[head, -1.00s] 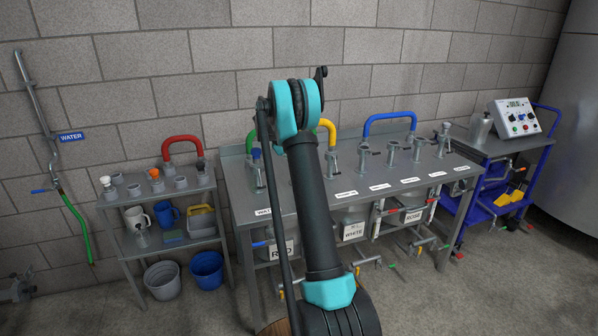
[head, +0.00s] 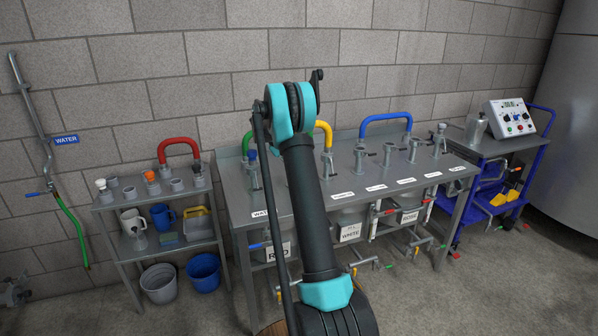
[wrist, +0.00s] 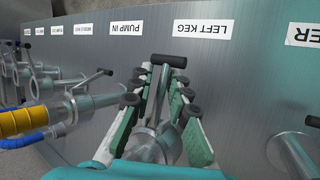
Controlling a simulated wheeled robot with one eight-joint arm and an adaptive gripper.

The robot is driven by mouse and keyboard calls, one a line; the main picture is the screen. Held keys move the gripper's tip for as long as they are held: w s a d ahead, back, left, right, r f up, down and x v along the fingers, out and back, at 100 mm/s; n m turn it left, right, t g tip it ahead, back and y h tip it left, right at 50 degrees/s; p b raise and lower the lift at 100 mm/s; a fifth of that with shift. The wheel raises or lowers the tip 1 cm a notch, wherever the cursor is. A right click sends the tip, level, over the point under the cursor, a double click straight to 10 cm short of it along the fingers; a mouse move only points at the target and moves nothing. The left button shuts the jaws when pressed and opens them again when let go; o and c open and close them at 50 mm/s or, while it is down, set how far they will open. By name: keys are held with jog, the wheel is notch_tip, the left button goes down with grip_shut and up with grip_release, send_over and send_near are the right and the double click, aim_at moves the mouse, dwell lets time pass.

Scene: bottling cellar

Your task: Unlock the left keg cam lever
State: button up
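In the wrist view, the upside-down LEFT KEG label (wrist: 204,30) is on the grey bench panel. Below it is a metal fitting with a cam lever (wrist: 158,98) that ends in a black crossbar handle. The lever stands up between the two fingers of my gripper (wrist: 160,95). The fingers are spread, one on each side, with gaps showing beside the lever stem. The handle sticks out past the fingertips. Contact lower down cannot be told. In the head view, my arm hides the gripper and this fitting.
A PUMP IN label (wrist: 126,27) and a neighbouring fitting with a yellow hose (wrist: 22,121) lie to the left in the wrist view. Another round fitting (wrist: 295,152) is at right. In the head view, the bench (head: 233,186) stands beside a shelf (head: 124,203) and a blue cart (head: 542,130).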

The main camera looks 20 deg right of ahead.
jog(key=v, duration=1.2)
jog(key=shift+d, duration=0.1)
jog(key=shift+c, duration=0.4)
